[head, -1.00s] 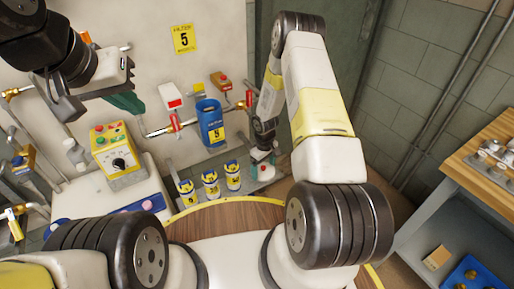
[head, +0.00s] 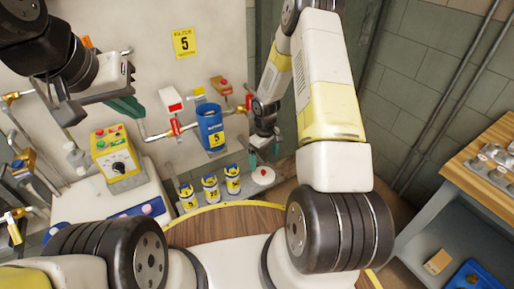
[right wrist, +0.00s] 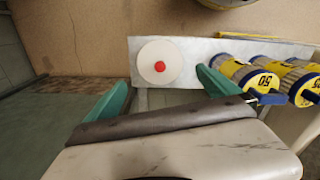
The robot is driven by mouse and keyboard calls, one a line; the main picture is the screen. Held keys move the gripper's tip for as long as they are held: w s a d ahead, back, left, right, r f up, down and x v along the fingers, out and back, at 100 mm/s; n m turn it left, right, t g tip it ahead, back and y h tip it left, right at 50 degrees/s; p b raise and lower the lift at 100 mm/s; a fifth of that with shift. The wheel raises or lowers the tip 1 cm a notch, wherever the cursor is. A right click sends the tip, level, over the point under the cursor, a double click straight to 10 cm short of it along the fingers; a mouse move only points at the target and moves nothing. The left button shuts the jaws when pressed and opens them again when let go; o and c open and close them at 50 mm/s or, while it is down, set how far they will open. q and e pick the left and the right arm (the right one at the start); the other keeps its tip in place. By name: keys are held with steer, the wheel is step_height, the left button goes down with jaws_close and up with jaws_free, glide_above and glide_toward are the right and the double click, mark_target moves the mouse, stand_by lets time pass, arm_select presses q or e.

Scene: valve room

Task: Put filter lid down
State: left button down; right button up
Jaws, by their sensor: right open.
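The filter lid is a white disc with a red knob (head: 263,176). It lies flat on the grey shelf (right wrist: 199,47), at the end beyond the row of filter cartridges, and shows whole in the right wrist view (right wrist: 145,68). My right gripper (head: 263,152) is open just above and behind the lid, its teal fingers (right wrist: 160,95) apart and empty, not touching it. The blue filter housing (head: 210,127) marked 5 stands on the wall pipe, to the left of my right gripper. My left gripper (head: 122,105) is at the upper left near the wall; its jaw opening is unclear.
Several yellow-banded cartridges (head: 210,188) stand beside the lid on the shelf, close to my right gripper's finger. A yellow control box (head: 117,155) is on the left. A wooden-topped bench (head: 488,160) stands at the right.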

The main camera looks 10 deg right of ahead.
steer(key=s+r+m+t, duration=0.1)
steer(key=s+r+m, duration=0.15)
steer(key=r, duration=1.25)
steer(key=s+r+m+t, duration=0.1)
steer(key=s+r+t, duration=0.15)
steer(key=r, duration=1.15)
steer(key=s+a+r+m+t+y, duration=0.1)
steer(key=s+r, duration=0.6)
steer(key=s, duration=0.2)
steer(key=s+a+r+m+t+y, duration=0.1)
steer(key=s+r+m, duration=0.1)
steer(key=s+r, duration=0.5)
steer(key=s, duration=0.3)
steer(key=shift+a+t, duration=0.15)
steer(key=shift+t, duration=0.2)
steer(key=shift+s, duration=0.1)
